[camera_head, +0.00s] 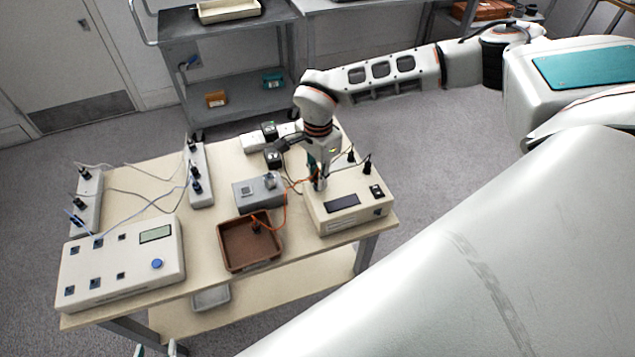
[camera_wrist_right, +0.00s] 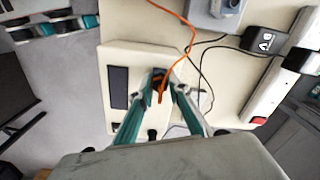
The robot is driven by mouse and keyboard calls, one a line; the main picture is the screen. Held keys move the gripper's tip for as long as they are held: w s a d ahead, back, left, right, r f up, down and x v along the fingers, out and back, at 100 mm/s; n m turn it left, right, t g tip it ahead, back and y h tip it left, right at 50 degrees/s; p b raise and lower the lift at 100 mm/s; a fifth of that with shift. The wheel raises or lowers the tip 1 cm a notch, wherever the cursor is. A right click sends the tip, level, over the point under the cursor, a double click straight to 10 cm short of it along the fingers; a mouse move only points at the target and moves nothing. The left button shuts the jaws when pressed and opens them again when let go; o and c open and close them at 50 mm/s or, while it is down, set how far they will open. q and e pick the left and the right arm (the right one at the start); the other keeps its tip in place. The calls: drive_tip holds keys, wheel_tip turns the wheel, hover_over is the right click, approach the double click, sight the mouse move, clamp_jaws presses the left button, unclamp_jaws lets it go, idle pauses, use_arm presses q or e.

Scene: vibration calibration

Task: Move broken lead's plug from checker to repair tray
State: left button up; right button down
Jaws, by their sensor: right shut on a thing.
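The checker (camera_head: 355,217), a beige box with a dark window, stands at the table's right end. It also shows in the wrist view (camera_wrist_right: 120,60). My right gripper (camera_head: 318,184) points down over it, its fingers closed around the orange lead's plug (camera_wrist_right: 160,83). I cannot tell whether that plug is seated in the checker or clear of it. The orange lead (camera_head: 284,207) runs left to the brown repair tray (camera_head: 222,246), where its dark other plug (camera_head: 256,227) lies. Only the tips of my left gripper (camera_head: 158,350) show at the bottom edge, apart and empty.
A grey box (camera_head: 259,192) stands behind the tray. A large beige unit (camera_head: 120,265) and white power strips (camera_head: 200,175) fill the left side. Black plugs with thin leads (camera_head: 367,165) stand at the checker's back. A grey shelf cart (camera_head: 225,95) is behind the table.

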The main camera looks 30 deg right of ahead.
drive_tip(key=shift+r, duration=0.75)
idle(0.8)
drive_tip(key=shift+r, duration=1.7)
